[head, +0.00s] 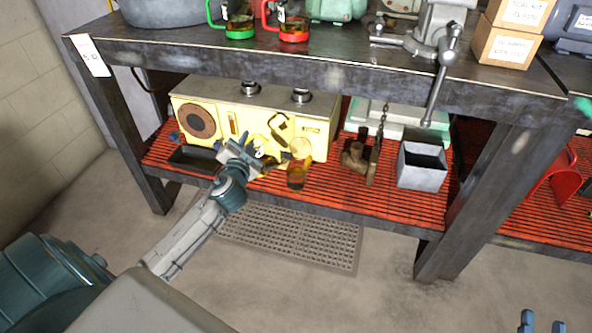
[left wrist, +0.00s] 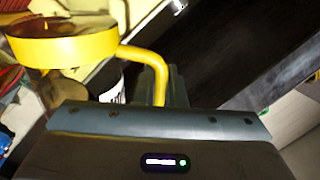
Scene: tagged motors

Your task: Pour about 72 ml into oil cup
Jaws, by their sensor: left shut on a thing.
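A clear cup with a yellow rim and amber liquid (head: 297,176) is in front of the yellow machine, over the lower shelf. In the left wrist view, its yellow rim (left wrist: 62,48) shows, and its yellow handle runs down to my left gripper (head: 256,163). That gripper is shut on the handle; its fingertips are partly hidden. I cannot tell whether the cup touches the shelf. A green-rimmed cup (head: 240,30) and a red-rimmed cup (head: 294,32), each with dark amber content, stand on the bench top. My right gripper (head: 541,323) is open and empty at the bottom right.
The yellow machine (head: 240,118) fills the left of the red slatted lower shelf (head: 335,205). A grey open box (head: 422,168) and a rusty fitting (head: 357,160) stand to its right. A vise (head: 435,35) and cardboard boxes (head: 508,45) occupy the bench top. The bench edge overhangs the shelf.

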